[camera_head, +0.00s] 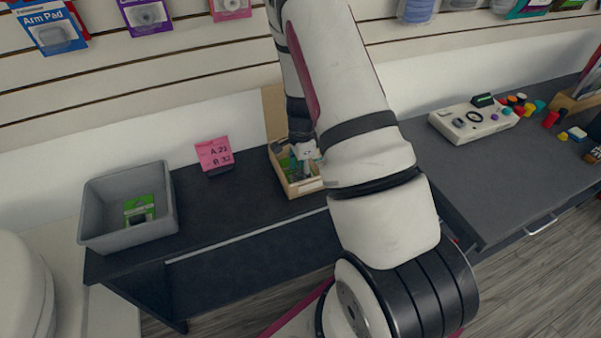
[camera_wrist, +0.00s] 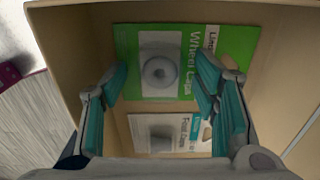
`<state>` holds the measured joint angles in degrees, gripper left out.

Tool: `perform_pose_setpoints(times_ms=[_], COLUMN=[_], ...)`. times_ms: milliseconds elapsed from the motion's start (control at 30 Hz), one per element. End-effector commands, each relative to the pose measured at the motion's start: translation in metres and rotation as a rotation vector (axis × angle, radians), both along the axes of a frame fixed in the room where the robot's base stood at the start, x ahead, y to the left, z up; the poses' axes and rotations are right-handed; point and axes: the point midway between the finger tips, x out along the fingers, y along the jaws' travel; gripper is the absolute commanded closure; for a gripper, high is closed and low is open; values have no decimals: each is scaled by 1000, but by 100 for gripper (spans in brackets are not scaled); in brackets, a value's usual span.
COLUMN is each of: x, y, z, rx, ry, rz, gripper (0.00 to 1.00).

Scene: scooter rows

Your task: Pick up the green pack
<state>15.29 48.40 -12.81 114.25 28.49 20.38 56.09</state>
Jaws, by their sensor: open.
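A green pack (camera_wrist: 188,42) labelled "Wheel Caps", with a grey round part in its pale window, lies in a light wooden box. The box shows in the wrist view (camera_wrist: 278,85) and on the dark counter in the head view (camera_head: 306,187). My gripper (camera_wrist: 161,84) is open over the box, with one teal finger on each side of the green pack's lower part. I cannot tell whether the fingers touch it. In the head view my gripper (camera_head: 302,158) is at the box, partly hidden by my arm. Another green pack (camera_head: 139,209) lies in a grey bin (camera_head: 97,210) at left.
A whitish pack (camera_wrist: 165,133) lies nearer the gripper base in the wooden box. The box walls stand close around the fingers. A pink sign (camera_head: 214,153) stands between bin and box. A white device (camera_head: 474,123) and small coloured items sit on the right counter.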

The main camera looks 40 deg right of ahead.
Motion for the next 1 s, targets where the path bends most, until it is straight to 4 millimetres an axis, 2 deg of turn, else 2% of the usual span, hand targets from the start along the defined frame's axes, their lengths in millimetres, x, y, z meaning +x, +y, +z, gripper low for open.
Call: perform_pose_setpoints(times_ms=[67, 200, 300, 567, 667, 767, 1000], x=[0, 0, 0, 0, 1, 1, 2], y=[0, 0, 0, 0, -1, 0, 0], z=[0, 0, 0, 1, 7, 21, 68], rx=[0, 0, 0, 0, -2, -2, -1], ry=[0, 0, 0, -1, -3, -4, -5], rz=[0, 0, 0, 0, 0, 1, 1], gripper=[47, 79, 97, 97, 97, 97, 97])
